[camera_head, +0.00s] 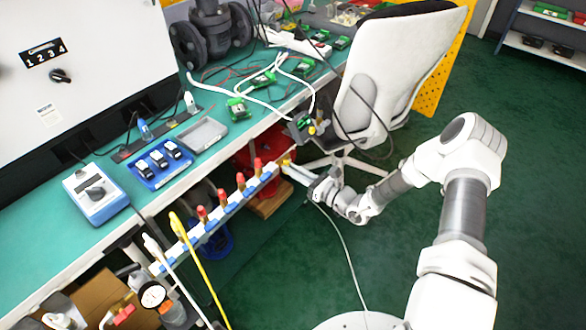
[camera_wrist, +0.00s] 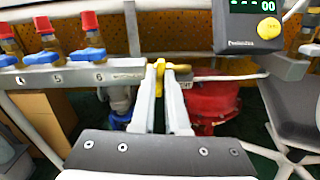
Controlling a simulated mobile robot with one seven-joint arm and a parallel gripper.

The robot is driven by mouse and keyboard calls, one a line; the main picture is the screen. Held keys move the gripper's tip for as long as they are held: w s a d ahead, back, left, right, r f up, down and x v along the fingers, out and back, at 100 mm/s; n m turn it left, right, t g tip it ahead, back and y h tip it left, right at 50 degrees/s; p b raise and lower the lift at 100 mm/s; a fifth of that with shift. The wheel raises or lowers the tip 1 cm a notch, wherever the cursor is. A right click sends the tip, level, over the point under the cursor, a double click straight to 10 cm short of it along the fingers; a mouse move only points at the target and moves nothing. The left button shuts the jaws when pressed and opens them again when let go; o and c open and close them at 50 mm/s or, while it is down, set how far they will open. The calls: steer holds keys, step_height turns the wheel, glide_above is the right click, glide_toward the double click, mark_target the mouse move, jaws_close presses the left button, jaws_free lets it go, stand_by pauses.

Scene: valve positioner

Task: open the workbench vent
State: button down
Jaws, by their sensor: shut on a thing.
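The workbench vent shows as a small yellow handle (camera_wrist: 159,72) at the right end of the grey manifold rail (camera_wrist: 75,77), in the wrist view. In the head view the yellow handle (camera_head: 286,162) is at the far right end of the rail, at the bench's front edge. My gripper (camera_wrist: 165,80) is shut on the yellow handle, with one finger on each side of it. In the head view my gripper (camera_head: 298,172) reaches the handle from the right. The fingers hide part of the handle and its base.
Red-capped valves with blue handles (camera_wrist: 88,52) line the rail to the left. A digital gauge (camera_wrist: 249,25) hangs above right. A red round body (camera_wrist: 210,100) sits behind the fingers. A white office chair (camera_head: 385,80) stands close behind my arm. Green floor (camera_head: 290,270) is open in front.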

steer(key=shift+w+d+f+m+p, duration=0.1)
steer(key=shift+m+p, duration=0.45)
steer(key=shift+m, duration=2.2)
steer(key=shift+s+f+m+p, duration=0.1)
steer(key=shift+m+p, duration=0.5)
steer(key=shift+m, duration=2.1)
steer(key=shift+w+d+f+m+p, duration=0.1)
steer(key=shift+m+p, duration=0.45)
steer(key=shift+m, duration=2.2)
steer(key=c, duration=0.9)
jaws_free()
steer(key=p+v, duration=0.2)
steer(key=v, duration=1.5)
steer(key=shift+d, duration=0.15)
